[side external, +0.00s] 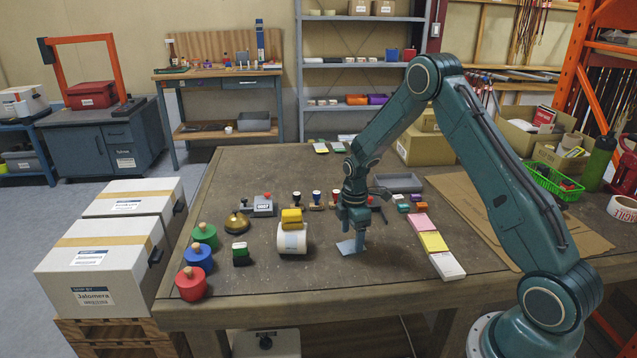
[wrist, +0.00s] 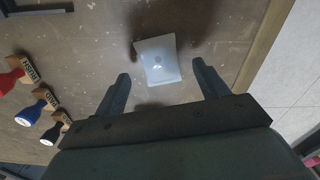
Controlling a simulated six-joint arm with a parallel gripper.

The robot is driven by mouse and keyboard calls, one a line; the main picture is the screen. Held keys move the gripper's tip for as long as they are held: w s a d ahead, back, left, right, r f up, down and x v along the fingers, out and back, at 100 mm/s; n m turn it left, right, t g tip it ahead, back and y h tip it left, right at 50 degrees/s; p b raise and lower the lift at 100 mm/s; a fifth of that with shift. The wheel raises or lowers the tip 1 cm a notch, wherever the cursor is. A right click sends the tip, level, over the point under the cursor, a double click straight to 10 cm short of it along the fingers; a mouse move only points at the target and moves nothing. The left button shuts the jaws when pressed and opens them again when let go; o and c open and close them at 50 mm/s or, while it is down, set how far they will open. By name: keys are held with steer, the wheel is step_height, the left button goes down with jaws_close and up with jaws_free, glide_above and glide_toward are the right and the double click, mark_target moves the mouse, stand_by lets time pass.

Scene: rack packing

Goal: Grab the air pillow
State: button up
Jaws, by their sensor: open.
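The air pillow (side external: 346,248) is a small, pale bluish-white square lying flat on the brown worktable, directly below my gripper (side external: 354,226). In the wrist view the air pillow (wrist: 157,58) lies slightly turned, just beyond and between the two fingertips, with a small mark at its middle. My gripper (wrist: 160,75) is open and empty, pointing down above the table. I see bare table around the pillow and cannot tell the exact height left between the fingers and it.
The table front is mostly clear.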

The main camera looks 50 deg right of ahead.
steer(key=shift+f, duration=1.5)
steer(key=shift+c, duration=0.2)
steer(key=c, duration=1)
